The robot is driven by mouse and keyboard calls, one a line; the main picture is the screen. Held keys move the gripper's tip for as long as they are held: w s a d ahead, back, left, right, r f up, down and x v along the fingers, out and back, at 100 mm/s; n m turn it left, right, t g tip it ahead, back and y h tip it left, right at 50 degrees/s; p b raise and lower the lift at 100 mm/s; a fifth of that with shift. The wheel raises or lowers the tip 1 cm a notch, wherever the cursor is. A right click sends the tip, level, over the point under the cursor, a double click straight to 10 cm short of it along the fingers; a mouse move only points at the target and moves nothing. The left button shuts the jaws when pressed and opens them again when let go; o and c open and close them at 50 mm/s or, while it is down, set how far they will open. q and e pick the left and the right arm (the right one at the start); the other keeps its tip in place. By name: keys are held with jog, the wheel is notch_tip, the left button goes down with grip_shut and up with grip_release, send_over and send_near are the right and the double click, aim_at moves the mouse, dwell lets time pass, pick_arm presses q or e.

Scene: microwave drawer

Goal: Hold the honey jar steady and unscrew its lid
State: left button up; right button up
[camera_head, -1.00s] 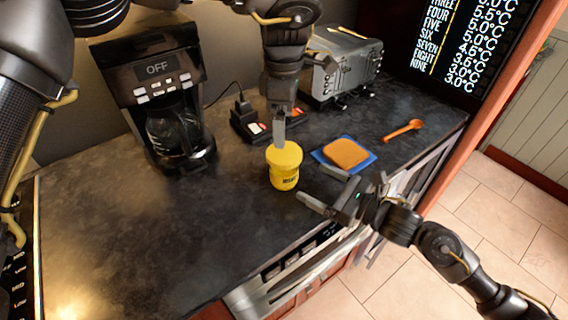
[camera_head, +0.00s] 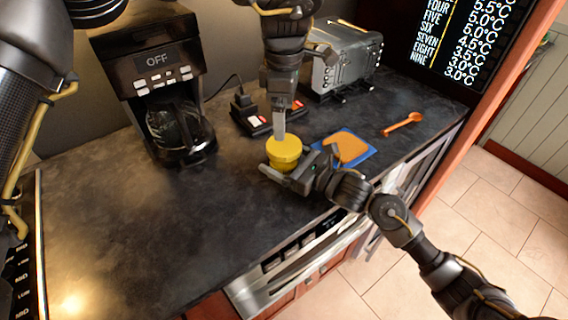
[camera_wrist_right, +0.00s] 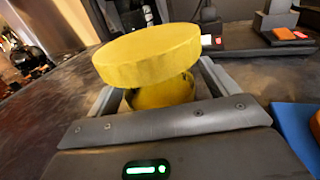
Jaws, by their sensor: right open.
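The yellow honey jar stands upright on the dark counter, with its wide yellow lid (camera_head: 284,147) on top. The body of the honey jar (camera_head: 284,166) is partly hidden by my right gripper. My right gripper (camera_head: 292,164) is open, with its fingers reaching around the jar from the front right. In the right wrist view the lid (camera_wrist_right: 150,52) sits above the level of the fingers, and the jar body (camera_wrist_right: 163,92) is between them. My left gripper (camera_head: 279,128) points straight down at the lid from above. It is seen edge-on, so its opening and any contact are unclear.
A blue mat (camera_head: 368,154) with a toast-like slice (camera_head: 349,147) lies right of the jar. An orange spoon (camera_head: 404,122) lies farther right. The left counter is clear.

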aim_at(284, 144)
pick_arm(q)
jog(key=shift+s+r, duration=0.1)
jog(key=shift+s, duration=0.05)
pick_arm(e)
jog(key=shift+s, duration=0.1)
jog(key=c, duration=1.6)
jog(key=shift+c, duration=1.4)
pick_arm(q)
jog(key=m, duration=0.4)
pick_arm(e)
grip_shut()
pick_arm(q)
jog(key=m, duration=0.5)
jog(key=shift+f, duration=4.05)
jog(key=shift+c, duration=0.2)
